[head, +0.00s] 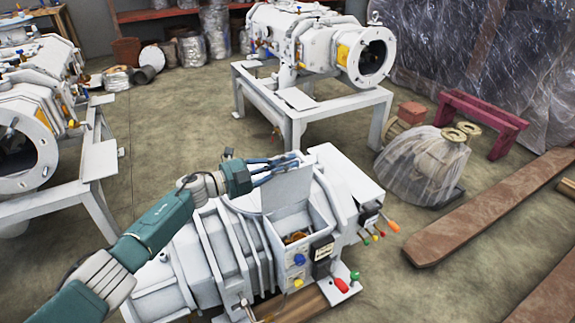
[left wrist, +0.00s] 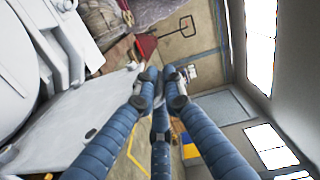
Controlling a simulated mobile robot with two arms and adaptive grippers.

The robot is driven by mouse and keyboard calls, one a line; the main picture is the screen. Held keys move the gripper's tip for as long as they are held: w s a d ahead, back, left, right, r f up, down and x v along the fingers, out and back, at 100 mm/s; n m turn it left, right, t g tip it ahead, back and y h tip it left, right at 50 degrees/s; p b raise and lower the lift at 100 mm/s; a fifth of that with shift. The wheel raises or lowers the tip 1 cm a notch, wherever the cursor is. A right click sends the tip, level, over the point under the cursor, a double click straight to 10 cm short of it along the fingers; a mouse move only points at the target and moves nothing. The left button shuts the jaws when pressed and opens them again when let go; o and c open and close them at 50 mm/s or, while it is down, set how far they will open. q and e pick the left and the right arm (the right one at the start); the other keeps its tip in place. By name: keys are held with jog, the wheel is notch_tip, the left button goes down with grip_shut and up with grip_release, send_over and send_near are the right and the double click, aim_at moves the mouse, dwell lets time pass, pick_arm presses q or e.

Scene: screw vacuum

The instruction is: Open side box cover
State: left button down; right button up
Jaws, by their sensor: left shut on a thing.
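The white screw vacuum pump (head: 185,258) stands in the foreground of the head view. Its side box cover (head: 287,190) is raised nearly upright above the open side box (head: 318,208); coils of orange-brown wire show inside. My left gripper (head: 292,163), reaching in from the left, is shut on the cover's top edge. In the left wrist view, its blue fingers (left wrist: 160,92) come together near the middle, and a pale flat panel lies at their left; I cannot tell if it is the cover. My right gripper is not in view.
Colored knobs and an orange handle (head: 388,224) stick out at the pump's right end. A second pump on a white frame (head: 300,112) stands behind, another at the left. Brown beams (head: 480,215) lie at the right.

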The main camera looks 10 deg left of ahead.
pick_arm(q)
jog(key=shift+w+r, duration=0.1)
jog(key=shift+r, duration=0.05)
jog(key=c, duration=1.9)
grip_release()
jog(key=v, duration=1.2)
